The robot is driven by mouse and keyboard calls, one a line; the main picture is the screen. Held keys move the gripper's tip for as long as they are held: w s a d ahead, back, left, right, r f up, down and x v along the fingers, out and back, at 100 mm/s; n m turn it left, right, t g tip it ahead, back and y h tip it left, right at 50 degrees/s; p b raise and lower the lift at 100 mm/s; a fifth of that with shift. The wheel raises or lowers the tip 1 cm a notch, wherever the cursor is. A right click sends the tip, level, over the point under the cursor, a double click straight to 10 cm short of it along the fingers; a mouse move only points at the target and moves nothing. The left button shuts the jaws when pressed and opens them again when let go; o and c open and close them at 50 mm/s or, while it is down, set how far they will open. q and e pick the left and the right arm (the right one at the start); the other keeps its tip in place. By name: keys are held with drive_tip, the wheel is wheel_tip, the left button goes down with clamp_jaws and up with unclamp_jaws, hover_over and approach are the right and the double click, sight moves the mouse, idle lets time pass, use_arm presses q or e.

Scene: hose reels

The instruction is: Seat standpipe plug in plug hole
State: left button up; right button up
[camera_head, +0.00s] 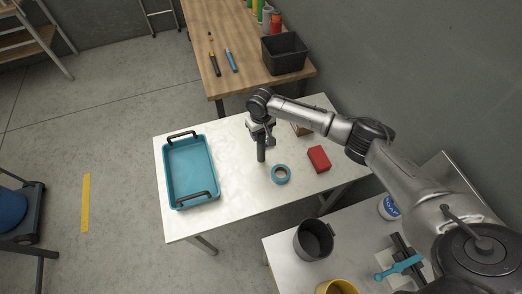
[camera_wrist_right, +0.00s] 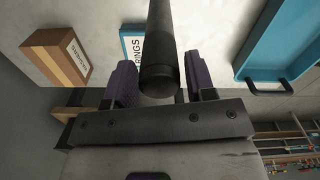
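A dark, round standpipe plug (camera_head: 261,151) points down below my right gripper (camera_head: 262,132), over the middle of the white table. In the right wrist view the plug (camera_wrist_right: 160,50) is a long dark cylinder with its near end between the two fingers of the right gripper (camera_wrist_right: 160,85). The fingers are closed around it. I cannot tell whether its lower end touches the tabletop. I cannot make out a plug hole in either view. My left gripper is not in view.
The white table (camera_head: 225,215) holds a teal tray (camera_head: 190,172) at left, a teal ring (camera_head: 281,174) and a red box (camera_head: 318,159) right of the plug. A brown box (camera_wrist_right: 58,55) shows in the wrist view. A grey pot (camera_head: 313,240) stands on the nearer table.

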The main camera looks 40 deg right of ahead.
clamp_jaws()
drive_tip(key=shift+r, duration=0.15)
idle(0.4)
